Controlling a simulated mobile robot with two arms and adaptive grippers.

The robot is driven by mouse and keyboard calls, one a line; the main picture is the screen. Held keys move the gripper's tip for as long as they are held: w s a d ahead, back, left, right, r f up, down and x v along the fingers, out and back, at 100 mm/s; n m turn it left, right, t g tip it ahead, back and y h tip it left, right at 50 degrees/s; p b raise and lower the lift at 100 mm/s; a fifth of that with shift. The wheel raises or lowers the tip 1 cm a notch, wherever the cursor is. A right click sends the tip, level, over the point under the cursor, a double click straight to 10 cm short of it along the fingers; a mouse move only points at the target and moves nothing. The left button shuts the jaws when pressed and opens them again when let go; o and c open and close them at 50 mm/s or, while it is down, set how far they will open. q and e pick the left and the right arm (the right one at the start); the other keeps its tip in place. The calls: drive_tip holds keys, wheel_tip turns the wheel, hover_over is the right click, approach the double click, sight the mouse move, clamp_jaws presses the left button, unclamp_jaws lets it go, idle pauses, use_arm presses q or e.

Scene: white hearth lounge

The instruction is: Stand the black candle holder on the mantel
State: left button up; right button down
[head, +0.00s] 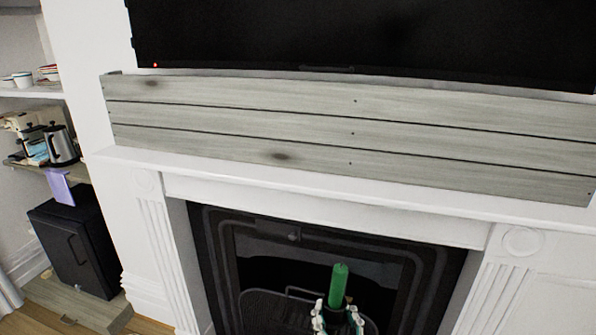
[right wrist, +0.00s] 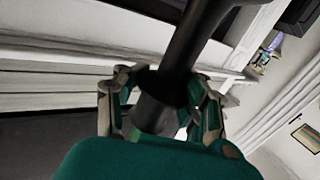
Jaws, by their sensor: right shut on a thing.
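The black candle holder (right wrist: 190,45) shows in the right wrist view as a dark shaft, gripped between the fingers and running up out of the picture. My right gripper (head: 338,318) is shut on it, low in front of the fireplace in the head view. A green upright cylinder (head: 339,285) rises above the fingers there, like a candle. The holder's dark parts are hard to make out against the black firebox. The white mantel (head: 300,179) runs across the head view, above and beyond the gripper. My left gripper is not in view.
Grey wooden planks (head: 350,130) stand along the back of the mantel, leaving a narrow bare strip in front. A black screen (head: 360,40) hangs above. At left are shelves with a kettle (head: 61,146) and a black cabinet (head: 75,240). The black fireplace (head: 215,250) lies below.

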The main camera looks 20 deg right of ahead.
drive_tip(key=w+r+m+h+p, duration=0.1)
drive_tip(key=w+r+h+p, duration=0.15)
drive_tip(key=w+r, duration=0.65)
drive_tip(key=m+g+h+p, duration=0.1)
drive_tip(key=m+h+p, duration=0.1)
drive_tip(key=h+p, duration=0.1)
approach(318, 137)
drive_tip(key=shift+y, duration=0.25)
drive_tip(key=w+p, duration=0.1)
drive_tip(key=w, duration=0.1)
drive_tip(key=w+d+r+p, duration=0.1)
drive_tip(key=w+p, duration=0.1)
drive_tip(key=w+d+r+p, duration=0.1)
drive_tip(key=w+p, duration=0.1)
drive_tip(key=shift+d, duration=0.2)
drive_tip(key=shift+f, duration=0.45)
drive_tip(key=shift+s+f, duration=0.1)
drive_tip(key=shift+f, duration=0.2)
